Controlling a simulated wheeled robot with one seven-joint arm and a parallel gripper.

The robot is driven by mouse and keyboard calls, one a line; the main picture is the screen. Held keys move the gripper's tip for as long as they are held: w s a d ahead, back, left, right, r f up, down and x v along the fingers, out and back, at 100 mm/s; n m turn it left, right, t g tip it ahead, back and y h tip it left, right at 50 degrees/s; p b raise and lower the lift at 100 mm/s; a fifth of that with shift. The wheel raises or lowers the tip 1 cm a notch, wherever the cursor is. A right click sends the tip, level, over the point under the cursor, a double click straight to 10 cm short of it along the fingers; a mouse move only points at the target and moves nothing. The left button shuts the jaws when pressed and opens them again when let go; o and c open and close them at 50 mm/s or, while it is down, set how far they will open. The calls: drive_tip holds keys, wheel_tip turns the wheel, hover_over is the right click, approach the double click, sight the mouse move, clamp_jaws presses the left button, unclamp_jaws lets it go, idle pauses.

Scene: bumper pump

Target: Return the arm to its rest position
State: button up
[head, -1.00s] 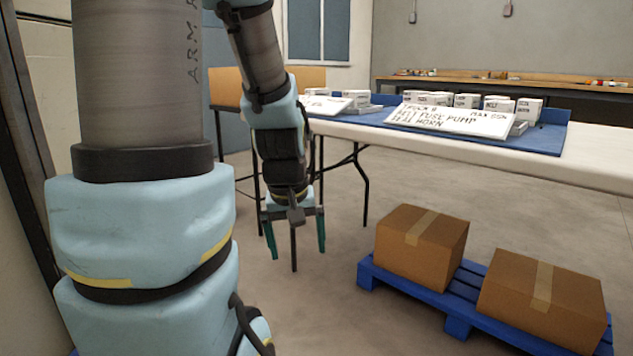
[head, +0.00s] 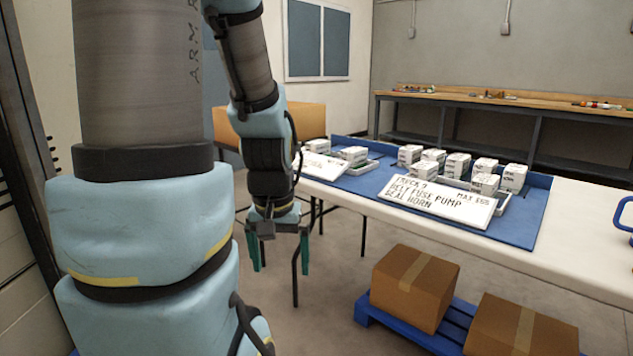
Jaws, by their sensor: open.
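My gripper (head: 279,256) hangs pointing down in the middle left of the head view, in front of the table's near left edge. Its two green fingers are spread apart with nothing between them. My arm comes down from the top left and covers much of the left side. The gripper is apart from the table and everything on it.
A white table (head: 430,228) bears a blue mat (head: 515,230), trays of white boxes (head: 457,165) and a lettered sign (head: 437,200). Cartons (head: 414,287) sit on a blue pallet (head: 385,325) on the floor. A workbench (head: 500,97) runs along the back wall.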

wheel_tip(320, 180, up, 16)
drive_tip(key=p, duration=1.3)
drive_tip(key=shift+p, duration=0.4)
drive_tip(key=shift+r, duration=0.1)
